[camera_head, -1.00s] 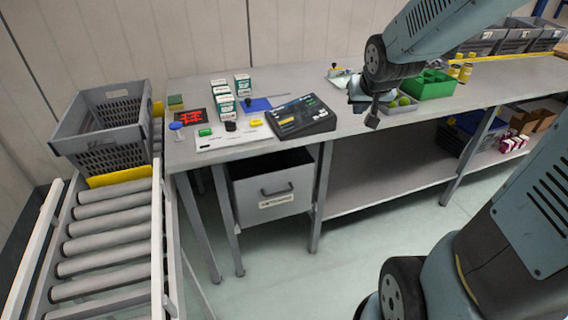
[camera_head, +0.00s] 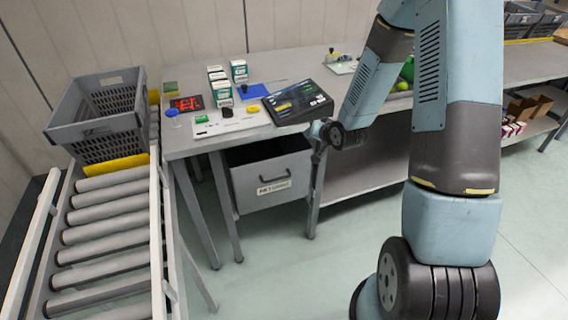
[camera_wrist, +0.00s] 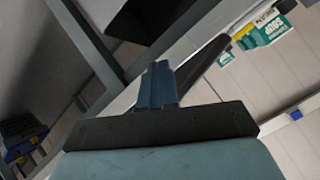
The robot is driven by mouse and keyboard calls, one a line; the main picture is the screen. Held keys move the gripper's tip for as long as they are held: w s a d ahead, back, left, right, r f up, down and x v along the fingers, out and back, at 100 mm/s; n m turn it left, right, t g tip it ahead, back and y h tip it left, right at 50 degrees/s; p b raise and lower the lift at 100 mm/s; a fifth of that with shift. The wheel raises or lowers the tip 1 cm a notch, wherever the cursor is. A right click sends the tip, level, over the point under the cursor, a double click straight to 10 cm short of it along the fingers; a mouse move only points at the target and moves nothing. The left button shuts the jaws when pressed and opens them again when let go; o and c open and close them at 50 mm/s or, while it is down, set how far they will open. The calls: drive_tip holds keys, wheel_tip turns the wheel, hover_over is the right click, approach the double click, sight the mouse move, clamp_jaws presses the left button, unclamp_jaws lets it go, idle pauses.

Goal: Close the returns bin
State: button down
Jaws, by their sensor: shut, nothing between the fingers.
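The returns bin is a grey drawer (camera_head: 248,184) under the left part of the bench. It is pulled out, and its dark inside shows above the front panel. The front has a dark handle (camera_head: 275,180) and a white label (camera_head: 273,187), too small to read surely. My gripper (camera_head: 316,170) points down just right of the bin's front, near the bench's front edge. I cannot tell whether it touches the bin. In the wrist view my gripper (camera_wrist: 158,82) has its fingers together, with nothing held.
The grey bench (camera_head: 345,90) carries white-and-green boxes (camera_head: 218,88), a dark console (camera_head: 298,102) and small items. A bench leg (camera_head: 317,195) stands right of the bin. A roller conveyor (camera_head: 110,215) with a grey crate (camera_head: 100,130) stands left. The floor before the bin is clear.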

drive_tip(key=s+a+f+m+t+y, duration=0.2)
drive_tip(key=a+f+m, duration=0.2)
drive_tip(key=f, duration=0.6)
drive_tip(key=m+t+h, duration=0.2)
drive_tip(key=m+t, duration=0.3)
drive_tip(key=m, duration=0.3)
approach(282, 157)
drive_tip(key=x, duration=0.7)
drive_tip(key=shift+s, duration=0.1)
drive_tip(key=shift+d, duration=0.1)
